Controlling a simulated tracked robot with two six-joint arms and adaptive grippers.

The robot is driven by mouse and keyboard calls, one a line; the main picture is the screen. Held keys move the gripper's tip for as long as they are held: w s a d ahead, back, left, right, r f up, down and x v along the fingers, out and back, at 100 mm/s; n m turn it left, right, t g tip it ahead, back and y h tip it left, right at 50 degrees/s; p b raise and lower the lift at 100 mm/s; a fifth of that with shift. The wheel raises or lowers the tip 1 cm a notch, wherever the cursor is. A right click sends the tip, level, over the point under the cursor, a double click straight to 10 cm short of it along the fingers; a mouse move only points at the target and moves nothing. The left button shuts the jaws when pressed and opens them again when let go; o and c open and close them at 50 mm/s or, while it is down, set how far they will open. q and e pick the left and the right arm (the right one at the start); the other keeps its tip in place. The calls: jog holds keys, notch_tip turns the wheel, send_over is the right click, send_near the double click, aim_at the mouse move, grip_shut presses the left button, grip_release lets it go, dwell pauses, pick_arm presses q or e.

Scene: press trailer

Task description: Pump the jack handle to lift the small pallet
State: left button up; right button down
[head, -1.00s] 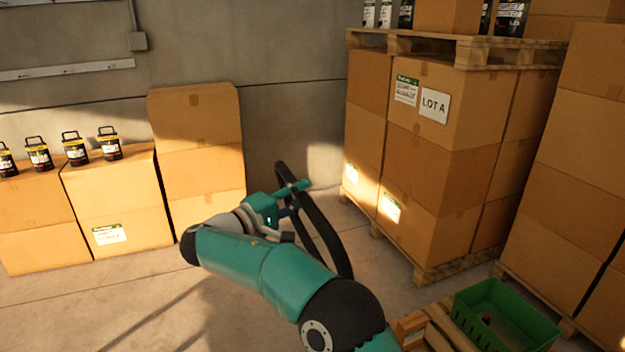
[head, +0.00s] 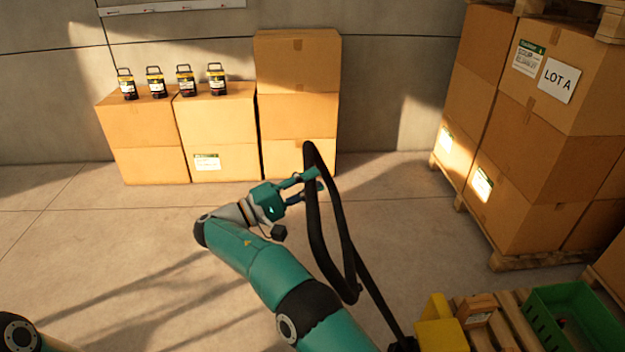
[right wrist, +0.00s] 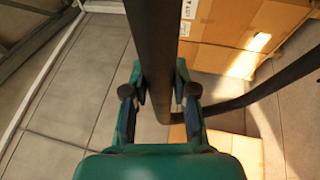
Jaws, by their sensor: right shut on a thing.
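The jack handle, a black loop (head: 318,235), rises from the lower right and leans up to the left in the head view. Its shaft (head: 383,305) runs down to the yellow jack (head: 440,330), partly cut off at the bottom edge. My right gripper (head: 309,186) is shut on the left bar near the top of the loop. In the right wrist view the dark bar (right wrist: 157,60) passes between the fingers of the gripper (right wrist: 160,95). The small wooden pallet (head: 508,305) is beside the jack, partly out of frame. My left gripper is out of view.
A green crate (head: 545,335) and a small cardboard box (head: 477,310) sit on the small pallet. Cartons marked LOT A (head: 540,130) stand on a larger pallet (head: 530,258) at right. More cartons (head: 297,100) line the back wall, some topped with several lanterns. Floor between is clear.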

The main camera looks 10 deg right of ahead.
jog(key=c, duration=0.9)
grip_release()
jog(key=shift+f, duration=0.1)
notch_tip(320, 180, up, 10)
